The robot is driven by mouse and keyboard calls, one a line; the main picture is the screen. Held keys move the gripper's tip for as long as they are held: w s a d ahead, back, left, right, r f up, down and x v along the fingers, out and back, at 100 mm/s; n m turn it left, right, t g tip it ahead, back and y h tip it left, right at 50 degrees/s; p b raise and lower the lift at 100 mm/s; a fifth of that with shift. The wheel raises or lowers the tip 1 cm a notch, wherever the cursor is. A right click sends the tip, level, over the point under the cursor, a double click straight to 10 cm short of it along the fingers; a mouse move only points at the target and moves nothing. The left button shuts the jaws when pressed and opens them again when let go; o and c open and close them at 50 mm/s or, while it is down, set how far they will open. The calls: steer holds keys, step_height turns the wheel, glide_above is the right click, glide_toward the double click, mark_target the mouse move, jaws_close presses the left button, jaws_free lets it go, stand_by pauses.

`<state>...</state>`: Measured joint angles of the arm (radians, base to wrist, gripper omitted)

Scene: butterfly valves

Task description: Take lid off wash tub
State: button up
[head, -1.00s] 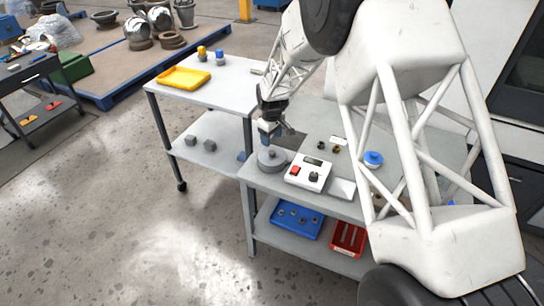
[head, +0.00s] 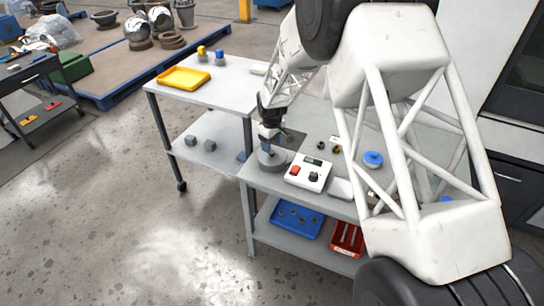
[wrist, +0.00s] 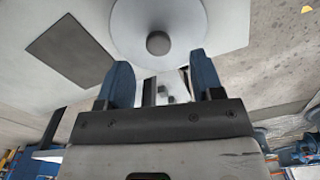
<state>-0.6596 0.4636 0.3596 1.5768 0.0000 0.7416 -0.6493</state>
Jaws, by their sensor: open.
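The wash tub (head: 274,164) is a round grey vessel on the near left corner of the grey bench. In the wrist view its lid (wrist: 190,25) is a pale grey disc with a small dark round knob (wrist: 158,43) at its centre. My gripper (head: 267,146) is open, directly above the lid in the head view, partly hiding the knob there. In the wrist view my blue fingertips (wrist: 159,62) lie either side of the knob's line, with the knob just beyond them. I cannot tell whether they touch the lid.
A blue round part (head: 372,159) sits farther right. A dark square plate (wrist: 70,51) lies beside the tub. A yellow tray (head: 183,78) is on the left table, whose front is clear.

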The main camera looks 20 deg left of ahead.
mark_target(272, 152)
steer(key=shift+w+f, duration=0.1)
steer(key=shift+f, duration=2.25)
steer(key=shift+c, duration=0.2)
steer(key=c, duration=1)
